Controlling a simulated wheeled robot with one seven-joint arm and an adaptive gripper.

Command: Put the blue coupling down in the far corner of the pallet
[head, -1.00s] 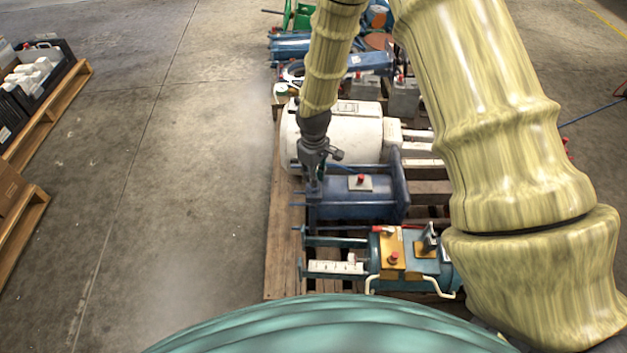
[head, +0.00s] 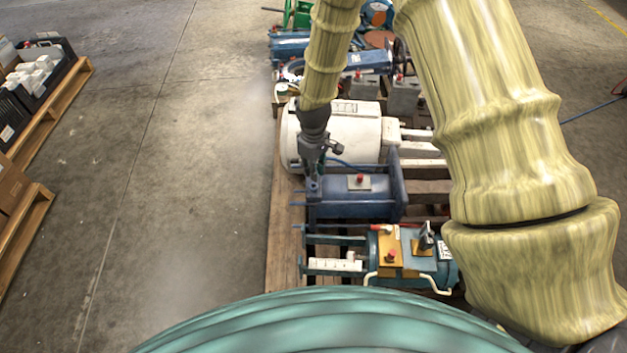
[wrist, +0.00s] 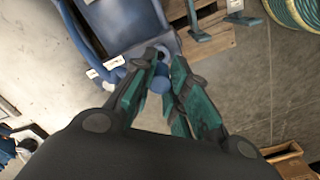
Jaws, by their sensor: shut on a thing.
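The blue coupling (wrist: 160,82) shows in the wrist view as a small blue cylindrical piece between my fingers. My gripper (wrist: 165,62) is shut on it, with dark tips and green finger pads on either side. In the head view, my gripper (head: 313,182) points down at the left end of a dark blue motor-like unit (head: 355,205); the coupling is too small to make out there. I cannot tell whether the coupling touches that unit. The wooden pallet (head: 284,235) runs away from me under the machines; its far corners are hidden by the load and my arm.
A white cylindrical machine (head: 352,135) lies just beyond the blue unit. A teal machine with yellow plates (head: 408,252) lies nearer. Blue and grey equipment (head: 345,62) crowds the far end. Concrete floor (head: 190,170) is clear on the left, with another loaded pallet (head: 45,122) beyond.

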